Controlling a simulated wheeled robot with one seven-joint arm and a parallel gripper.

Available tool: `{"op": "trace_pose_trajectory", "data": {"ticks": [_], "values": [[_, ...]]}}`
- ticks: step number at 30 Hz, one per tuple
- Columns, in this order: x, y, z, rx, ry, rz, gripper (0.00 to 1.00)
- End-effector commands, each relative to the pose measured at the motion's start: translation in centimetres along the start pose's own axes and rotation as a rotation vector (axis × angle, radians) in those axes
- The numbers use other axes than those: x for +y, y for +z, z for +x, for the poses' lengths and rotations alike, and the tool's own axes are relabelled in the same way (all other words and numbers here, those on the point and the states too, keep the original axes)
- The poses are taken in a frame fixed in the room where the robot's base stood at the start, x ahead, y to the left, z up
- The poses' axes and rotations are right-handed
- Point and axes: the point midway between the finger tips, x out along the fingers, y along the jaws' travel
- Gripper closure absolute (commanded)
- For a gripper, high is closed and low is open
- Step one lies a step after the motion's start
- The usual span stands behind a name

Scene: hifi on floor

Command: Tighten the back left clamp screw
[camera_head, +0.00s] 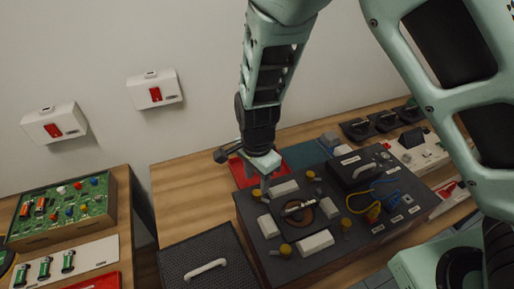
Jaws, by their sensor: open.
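A dark fixture board (262,258) lies on the wooden bench, with pale blocks around a brown round part (300,218) that bears a metal bar. Small yellow-headed clamp screws stand around this part. The back left clamp screw (256,194) is at the board's back left edge, partly beside my gripper. My gripper (265,186) points down from above, open, just right of this screw or over it; I cannot tell whether it touches. Other clamp screws show at back right (310,175), front left (285,249) and front right (346,223).
A black box (357,172) and blue and yellow cables (378,198) are on the board's right. A dark case with a pale handle (207,267) stands at front left. A red mat (240,172) lies behind. A green circuit board (66,208) is on the left bench.

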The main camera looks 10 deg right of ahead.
Motion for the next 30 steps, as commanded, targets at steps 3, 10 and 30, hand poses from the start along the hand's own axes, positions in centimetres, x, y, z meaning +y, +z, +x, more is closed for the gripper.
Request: {"op": "trace_pose_trajectory", "data": {"ticks": [3, 10, 30], "values": [[-0.1, 0.1, -3.0, -0.001, -0.005, -0.002, 0.55], [-0.1, 0.1, -8.2, -0.001, -0.005, -0.002, 0.55], [0.0, -0.1, -12.5, 0.001, 0.000, 0.002, 0.55]]}}
